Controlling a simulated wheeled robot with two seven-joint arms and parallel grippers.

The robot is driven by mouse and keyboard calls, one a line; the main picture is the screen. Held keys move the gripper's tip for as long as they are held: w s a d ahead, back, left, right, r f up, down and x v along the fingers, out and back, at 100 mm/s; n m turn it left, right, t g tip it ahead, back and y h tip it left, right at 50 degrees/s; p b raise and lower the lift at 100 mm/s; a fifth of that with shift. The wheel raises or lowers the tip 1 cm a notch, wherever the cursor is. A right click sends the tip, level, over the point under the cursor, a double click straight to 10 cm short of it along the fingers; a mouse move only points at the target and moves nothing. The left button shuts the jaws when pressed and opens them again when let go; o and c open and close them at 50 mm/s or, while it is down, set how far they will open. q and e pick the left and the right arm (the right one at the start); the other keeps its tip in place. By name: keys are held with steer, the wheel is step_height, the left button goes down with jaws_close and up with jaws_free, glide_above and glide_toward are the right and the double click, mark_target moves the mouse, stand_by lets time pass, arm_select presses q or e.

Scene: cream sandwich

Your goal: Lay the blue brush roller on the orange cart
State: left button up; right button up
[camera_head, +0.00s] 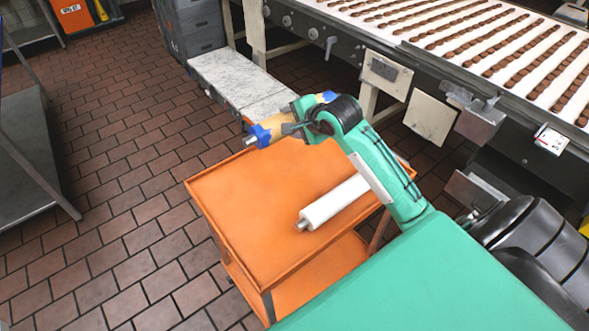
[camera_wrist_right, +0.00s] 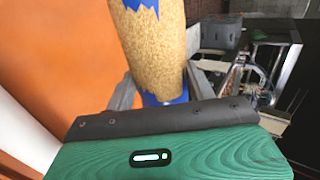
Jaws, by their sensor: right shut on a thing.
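The brush roller (camera_head: 268,133) has tan bristles and blue ends, with a metal shaft tip showing. My right gripper (camera_head: 298,126) is shut on it near its middle and holds it over the far edge of the orange cart (camera_head: 228,202). In the right wrist view the roller (camera_wrist_right: 153,50) stands between the two fingers, and the orange cart top (camera_wrist_right: 60,60) shows to the left. Whether the roller touches the cart is hard to tell, but it looks raised above it. My left gripper is not in view.
A white roller (camera_head: 335,203) lies on the cart's right part; the cart top's left part is bare. A pale grey low box (camera_head: 235,78) stands behind the cart. A conveyor (camera_head: 480,45) with rows of brown biscuits runs along the upper right. A metal table (camera_head: 25,160) stands at left.

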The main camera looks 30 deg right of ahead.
step_height(320, 180, down, 17)
steer(key=shift+f+p, duration=0.1)
steer(key=shift+p, duration=1)
steer(key=shift+f, duration=0.25)
steer(key=shift+f, duration=0.4)
steer(key=shift+f, duration=0.2)
steer(key=o, duration=1.5)
steer(key=shift+s+f, duration=0.1)
steer(key=shift+a, duration=0.1)
